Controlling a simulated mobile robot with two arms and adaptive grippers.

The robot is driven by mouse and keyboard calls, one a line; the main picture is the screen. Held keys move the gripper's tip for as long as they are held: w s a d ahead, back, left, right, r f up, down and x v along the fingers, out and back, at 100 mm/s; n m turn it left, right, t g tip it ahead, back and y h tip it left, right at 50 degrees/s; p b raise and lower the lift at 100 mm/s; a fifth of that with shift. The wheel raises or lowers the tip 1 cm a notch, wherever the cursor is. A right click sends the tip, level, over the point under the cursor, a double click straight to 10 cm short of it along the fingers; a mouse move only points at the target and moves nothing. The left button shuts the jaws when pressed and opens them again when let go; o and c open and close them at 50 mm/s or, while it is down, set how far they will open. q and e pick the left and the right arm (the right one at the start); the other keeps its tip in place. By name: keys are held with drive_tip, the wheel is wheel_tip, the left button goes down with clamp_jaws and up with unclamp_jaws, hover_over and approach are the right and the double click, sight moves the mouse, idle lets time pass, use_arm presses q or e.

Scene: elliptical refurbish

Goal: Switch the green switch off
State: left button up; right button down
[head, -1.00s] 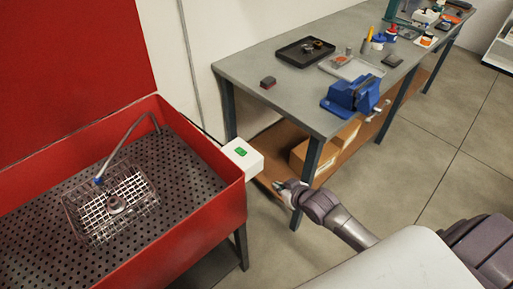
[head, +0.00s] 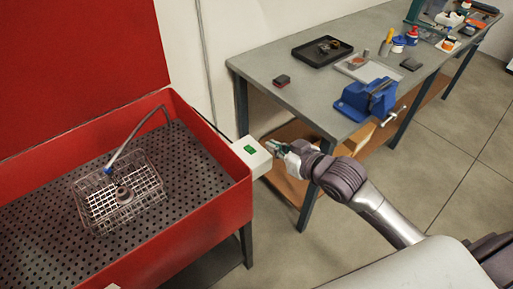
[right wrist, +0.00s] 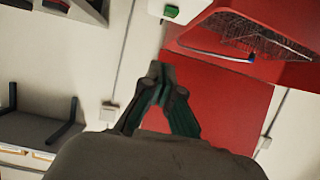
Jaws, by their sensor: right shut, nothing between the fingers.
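In the right wrist view the green switch (right wrist: 171,11) shows near the top edge, on the white box. My right gripper (head: 268,145) is just to the right of the white box, with its fingertips pointing toward the switch. Its fingers (right wrist: 157,72) are shut and empty, and a gap shows between them and the switch in the wrist view. My left gripper is not in view.
A wire basket (head: 118,190) with a metal part and a hose sits in the washer. Floor is open at right.

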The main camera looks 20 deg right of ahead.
drive_tip(key=p, duration=0.1)
hover_over(256, 156)
drive_tip(key=f, duration=0.3)
drive_tip(key=shift+w+a+f, duration=0.1)
drive_tip(key=shift+w, duration=0.15)
wheel_tip(256, 156, down, 3)
drive_tip(key=shift+s+r+p, duration=0.1)
drive_tip(key=shift+r+p, duration=0.05)
drive_tip(key=shift+p, duration=0.2)
drive_tip(key=shift+s+f, duration=0.2)
drive_tip(key=shift+f, duration=0.55)
drive_tip(key=shift+f, duration=0.1)
